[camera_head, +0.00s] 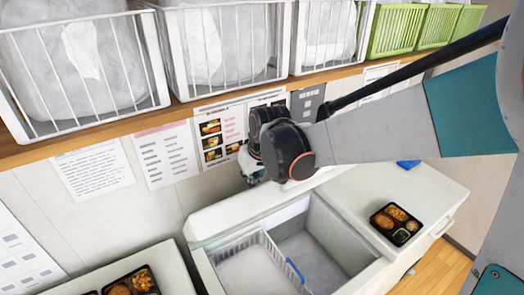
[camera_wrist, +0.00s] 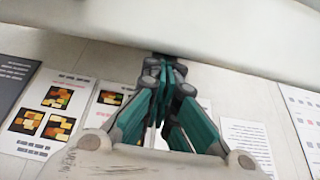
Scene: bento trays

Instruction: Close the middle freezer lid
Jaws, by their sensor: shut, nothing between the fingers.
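The middle freezer (camera_head: 378,278) stands open in the head view, its grey interior and a white wire basket (camera_head: 262,250) showing. A white raised panel, seemingly its lid (camera_head: 225,217), stands along its wall-side edge. My gripper (camera_head: 254,178) is at the back of this panel, near the wall, and partly hidden by my arm. In the wrist view my teal-fingered gripper (camera_wrist: 161,62) is shut and empty. Its tips are close under a broad white surface (camera_wrist: 230,35), likely the lid; I cannot tell whether they touch.
A wooden shelf (camera_head: 190,112) with white wire baskets (camera_head: 85,118) and green baskets (camera_head: 395,30) runs above. Posters (camera_head: 165,155) cover the wall. Closed white tops flank the freezer, with a bento tray (camera_head: 396,224) at right and another (camera_head: 130,284) at left.

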